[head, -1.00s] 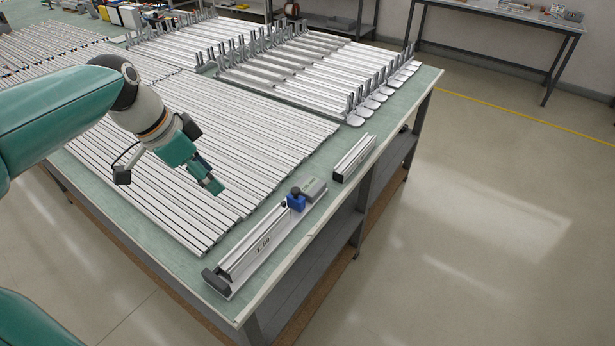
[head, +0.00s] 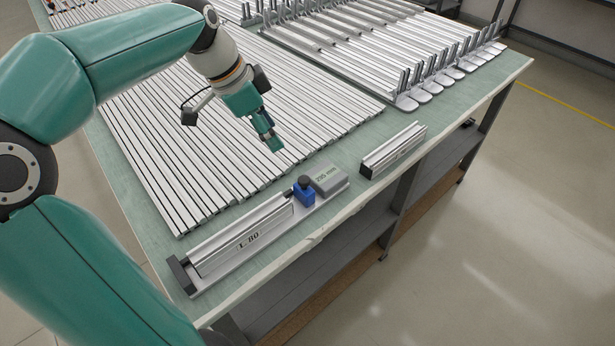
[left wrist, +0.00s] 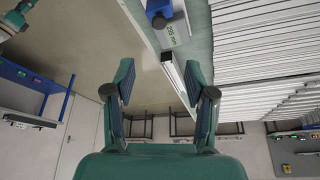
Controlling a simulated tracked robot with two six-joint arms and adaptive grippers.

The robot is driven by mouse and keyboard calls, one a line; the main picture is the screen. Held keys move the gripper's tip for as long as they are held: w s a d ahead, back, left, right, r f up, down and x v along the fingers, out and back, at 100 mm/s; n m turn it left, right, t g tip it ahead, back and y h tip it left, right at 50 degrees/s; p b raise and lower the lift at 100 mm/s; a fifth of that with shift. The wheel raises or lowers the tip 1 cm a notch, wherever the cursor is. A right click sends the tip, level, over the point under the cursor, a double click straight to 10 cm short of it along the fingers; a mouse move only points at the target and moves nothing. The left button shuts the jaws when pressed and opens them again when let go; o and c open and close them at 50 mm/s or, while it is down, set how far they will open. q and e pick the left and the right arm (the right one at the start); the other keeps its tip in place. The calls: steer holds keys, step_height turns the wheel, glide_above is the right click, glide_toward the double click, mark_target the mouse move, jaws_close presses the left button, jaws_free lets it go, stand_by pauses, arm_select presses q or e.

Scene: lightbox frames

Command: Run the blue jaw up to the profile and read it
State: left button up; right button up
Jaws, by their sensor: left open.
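The blue jaw (head: 304,194), with a dark knob on top, sits on a measuring rail (head: 215,280) along the table's front edge. A silver profile (head: 240,236) lies on the rail left of the jaw, toward a dark end stop (head: 180,275). Their ends are close; I cannot tell whether they touch. A grey readout (head: 328,180) is right of the jaw; its small figures end in "mm". My left gripper (head: 268,138) is open and empty, above and behind the jaw. In the left wrist view the jaw (left wrist: 158,12) is at the top, beyond the open fingers (left wrist: 160,82).
A short silver block (head: 393,152) stands right of the readout. Many long profiles (head: 200,140) cover the table behind the rail. Upright metal brackets (head: 450,65) stand at the back right. A strip of bare green tabletop (head: 350,200) runs along the front edge.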

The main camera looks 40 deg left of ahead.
mark_target(304, 179)
arm_select(q)
steer(key=x, duration=1.6)
steer(key=shift+d+p, duration=0.15)
steer(key=shift+p, duration=0.2)
jaws_close()
